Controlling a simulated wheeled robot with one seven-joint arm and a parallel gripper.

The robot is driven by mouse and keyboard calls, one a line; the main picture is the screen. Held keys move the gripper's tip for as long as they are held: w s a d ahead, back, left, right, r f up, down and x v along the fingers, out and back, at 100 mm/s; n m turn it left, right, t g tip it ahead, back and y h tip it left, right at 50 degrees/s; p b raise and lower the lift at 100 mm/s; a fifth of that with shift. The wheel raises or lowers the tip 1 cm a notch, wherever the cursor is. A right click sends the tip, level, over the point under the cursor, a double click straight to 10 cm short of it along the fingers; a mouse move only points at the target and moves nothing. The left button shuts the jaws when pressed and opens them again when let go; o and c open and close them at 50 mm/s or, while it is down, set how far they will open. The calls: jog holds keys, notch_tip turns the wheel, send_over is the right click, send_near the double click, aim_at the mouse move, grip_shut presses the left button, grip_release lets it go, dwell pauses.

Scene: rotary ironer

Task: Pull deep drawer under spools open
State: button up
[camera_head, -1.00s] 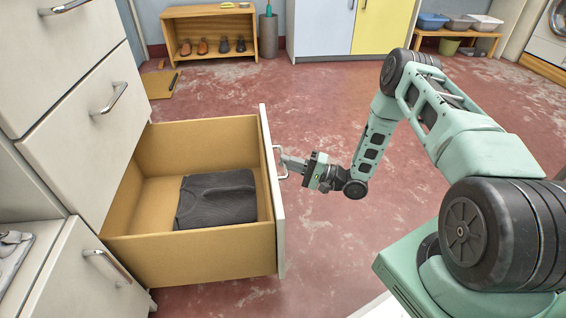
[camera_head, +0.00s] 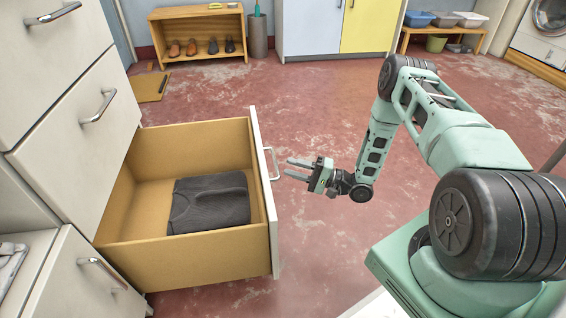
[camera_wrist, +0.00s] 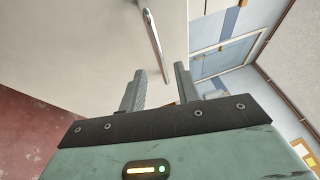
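The deep drawer (camera_head: 185,262) stands far out from the white cabinet, low down. A folded dark grey garment (camera_head: 208,203) lies inside it on the drawer floor. The drawer's white front (camera_head: 264,190) carries a metal bar handle (camera_head: 272,163). My gripper (camera_head: 289,170) is just to the right of the handle, apart from it, with its two fingers spread and nothing between them. In the wrist view, the open fingers (camera_wrist: 158,88) point towards the white front, and the handle (camera_wrist: 154,42) shows ahead of them. No spools can be made out.
Closed drawers with bar handles (camera_head: 98,106) are above, and another closed front (camera_head: 85,285) is at lower left. A shoe shelf (camera_head: 200,32) stands at the back. The red floor (camera_head: 320,240) around my gripper is clear.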

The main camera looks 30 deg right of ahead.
jog(key=p+v, duration=0.2)
jog(key=v, duration=1.1)
jog(key=shift+p, duration=0.3)
